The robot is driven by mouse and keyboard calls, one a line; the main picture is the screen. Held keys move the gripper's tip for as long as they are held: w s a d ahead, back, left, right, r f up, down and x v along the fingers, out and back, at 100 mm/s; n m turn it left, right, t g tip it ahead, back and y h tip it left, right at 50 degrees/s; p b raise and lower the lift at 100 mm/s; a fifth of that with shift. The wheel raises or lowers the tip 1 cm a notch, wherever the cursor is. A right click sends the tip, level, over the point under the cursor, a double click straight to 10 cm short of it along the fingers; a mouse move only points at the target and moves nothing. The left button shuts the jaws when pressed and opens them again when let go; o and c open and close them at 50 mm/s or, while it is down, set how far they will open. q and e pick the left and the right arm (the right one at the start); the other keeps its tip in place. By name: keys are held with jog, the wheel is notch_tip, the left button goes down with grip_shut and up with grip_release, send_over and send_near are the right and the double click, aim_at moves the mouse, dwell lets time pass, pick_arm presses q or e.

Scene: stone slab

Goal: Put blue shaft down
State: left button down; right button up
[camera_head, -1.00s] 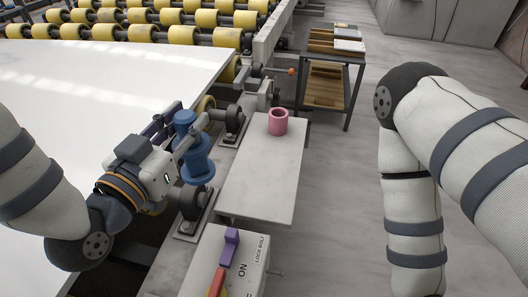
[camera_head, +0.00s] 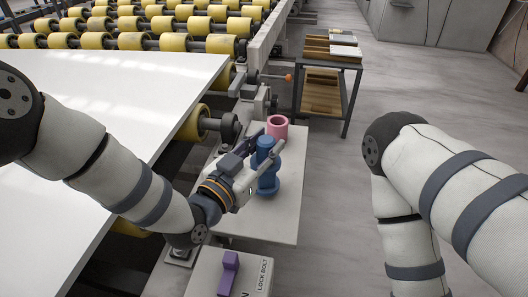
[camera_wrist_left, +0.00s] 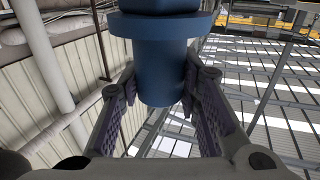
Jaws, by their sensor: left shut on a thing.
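The blue shaft (camera_head: 267,178) is upright over the grey side table (camera_head: 272,222), in front of the pink hollow cylinder (camera_head: 277,122). My left gripper (camera_head: 262,150) is shut on the shaft near its upper part. In the left wrist view the shaft (camera_wrist_left: 160,65) sits between the two finger pads, with a wide collar at the top of the picture. I cannot tell whether the shaft's base touches the table. My right arm shows at the right, but its gripper is out of view.
A large white slab (camera_head: 105,85) lies at the left by several yellow rollers (camera_head: 200,124). A control box with a purple switch (camera_head: 229,265) stands at the near edge. A shelf cart (camera_head: 325,80) stands behind. The table's front part is clear.

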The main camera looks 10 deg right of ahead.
pick_arm(q)
jog(key=shift+f, duration=1.05)
jog(key=c, duration=1.2)
grip_release()
pick_arm(e)
jog(key=shift+s+f, duration=0.2)
jog(key=shift+f, duration=0.05)
pick_arm(q)
jog(key=shift+r, duration=0.25)
jog(key=p+v, duration=0.1)
jog(key=v, duration=1.1)
pick_arm(e)
jog(key=shift+w+r, duration=0.65)
jog(key=shift+r, duration=0.05)
